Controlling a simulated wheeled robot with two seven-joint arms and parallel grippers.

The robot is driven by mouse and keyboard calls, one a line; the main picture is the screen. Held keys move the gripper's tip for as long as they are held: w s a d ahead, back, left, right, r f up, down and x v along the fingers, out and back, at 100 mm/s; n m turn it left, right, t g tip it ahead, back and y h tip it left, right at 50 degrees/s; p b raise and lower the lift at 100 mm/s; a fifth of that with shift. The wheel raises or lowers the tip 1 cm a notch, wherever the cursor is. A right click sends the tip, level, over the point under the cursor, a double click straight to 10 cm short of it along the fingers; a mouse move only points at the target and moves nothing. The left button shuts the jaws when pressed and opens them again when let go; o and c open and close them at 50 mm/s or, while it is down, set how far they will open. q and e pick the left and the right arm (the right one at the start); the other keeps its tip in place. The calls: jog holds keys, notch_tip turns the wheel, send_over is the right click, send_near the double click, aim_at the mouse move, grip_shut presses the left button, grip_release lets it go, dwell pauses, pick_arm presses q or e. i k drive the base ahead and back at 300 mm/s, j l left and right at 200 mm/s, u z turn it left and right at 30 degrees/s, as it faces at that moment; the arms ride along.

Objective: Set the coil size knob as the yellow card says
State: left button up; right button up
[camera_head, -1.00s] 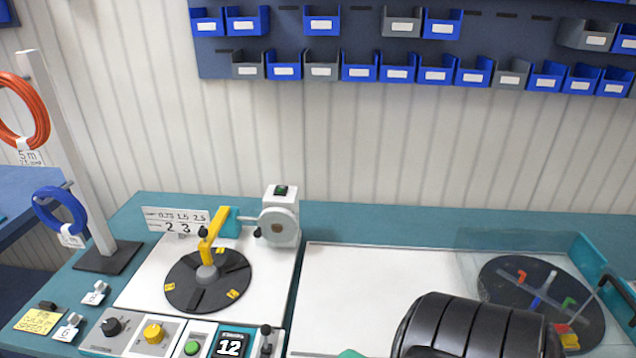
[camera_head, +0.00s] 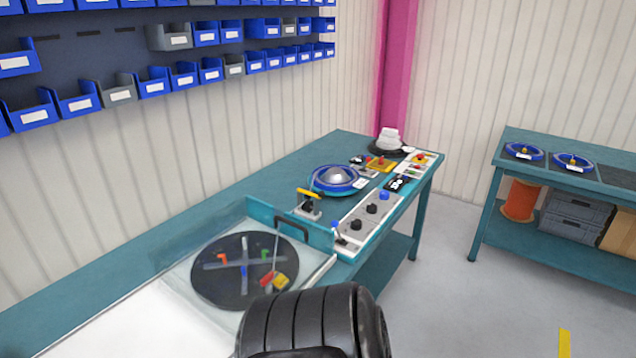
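A control panel (camera_head: 361,225) lies along the front edge of the bench right of the middle. A row of knobs sits on it: a blue-topped one (camera_head: 384,196) at the far end, then black ones (camera_head: 372,209). Their labels are too small to read, so I cannot tell which is the coil size knob. A yellow patch (camera_head: 381,164) lies farther back on the bench; I cannot tell whether it is the yellow card, and no writing on it is legible. Neither of my grippers is in view. A black ribbed part at bottom centre looks like my own arm.
A round disc (camera_head: 240,271) with coloured pegs lies behind a clear guard beside the panel. A blue reel (camera_head: 339,181) with a silver dome stands behind the panel. Blue bins (camera_head: 75,98) hang on the wall. A second bench (camera_head: 550,180) stands right, across open floor.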

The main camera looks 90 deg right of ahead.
aim_at(356, 225)
jog(key=z, duration=3)
jog(key=i+l, duration=0.25)
jog(key=l, duration=0.15)
jog(key=i+l+u, duration=0.1)
jog(key=i+l, duration=0.15)
jog(key=l, duration=0.1)
